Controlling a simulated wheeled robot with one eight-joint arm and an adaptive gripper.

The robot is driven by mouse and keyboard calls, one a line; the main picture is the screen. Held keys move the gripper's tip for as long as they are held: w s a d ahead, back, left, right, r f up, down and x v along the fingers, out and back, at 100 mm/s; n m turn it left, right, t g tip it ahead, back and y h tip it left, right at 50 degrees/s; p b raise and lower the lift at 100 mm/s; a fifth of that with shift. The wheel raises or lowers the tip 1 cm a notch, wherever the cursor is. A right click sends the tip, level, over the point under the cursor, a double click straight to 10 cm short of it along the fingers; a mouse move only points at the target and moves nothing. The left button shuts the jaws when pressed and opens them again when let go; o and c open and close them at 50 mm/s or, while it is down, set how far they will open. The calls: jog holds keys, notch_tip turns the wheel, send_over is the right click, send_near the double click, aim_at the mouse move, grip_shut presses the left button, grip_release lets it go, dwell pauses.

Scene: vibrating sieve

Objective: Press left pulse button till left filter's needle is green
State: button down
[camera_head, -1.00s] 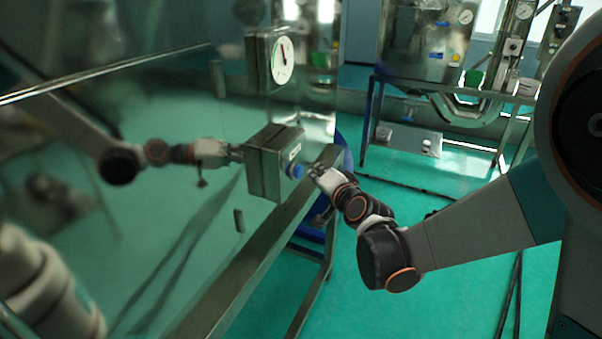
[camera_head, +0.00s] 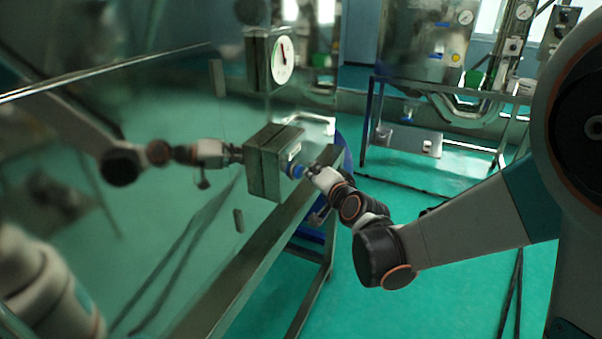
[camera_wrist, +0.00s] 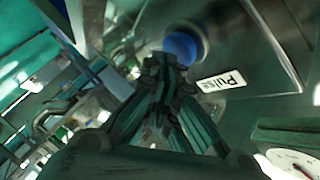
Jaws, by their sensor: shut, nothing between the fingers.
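A blue pulse button (camera_head: 296,171) sits on the side of a metal box (camera_head: 262,165) fixed to a shiny panel. In the wrist view the blue button (camera_wrist: 184,46) shows beside a white "Pulse" label (camera_wrist: 221,80). My gripper (camera_head: 308,172) is shut and empty, with its tips at the button. In the wrist view the shut fingertips (camera_wrist: 165,62) overlap the button's lower edge; whether they touch it I cannot tell. A round white gauge (camera_head: 282,61) is mounted above the box.
The shiny panel (camera_head: 120,200) mirrors my arm. A metal frame rail (camera_head: 245,260) runs below the box. Another machine with gauges (camera_head: 425,45) stands at the back right. Green floor (camera_head: 460,290) is open on the right.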

jog(key=shift+w+a, duration=0.15)
jog(key=shift+a, duration=0.3)
dwell(0.4)
dwell(0.3)
jog(key=shift+s+d, duration=0.35)
jog(key=shift+d, duration=0.5)
jog(key=shift+d, duration=0.1)
jog(key=d, duration=0.1)
jog(key=s+d, duration=0.1)
jog(key=d, duration=0.2)
jog(key=shift+s+d+b, duration=0.25)
jog(key=shift+s+b, duration=0.05)
jog(key=shift+b, duration=0.1)
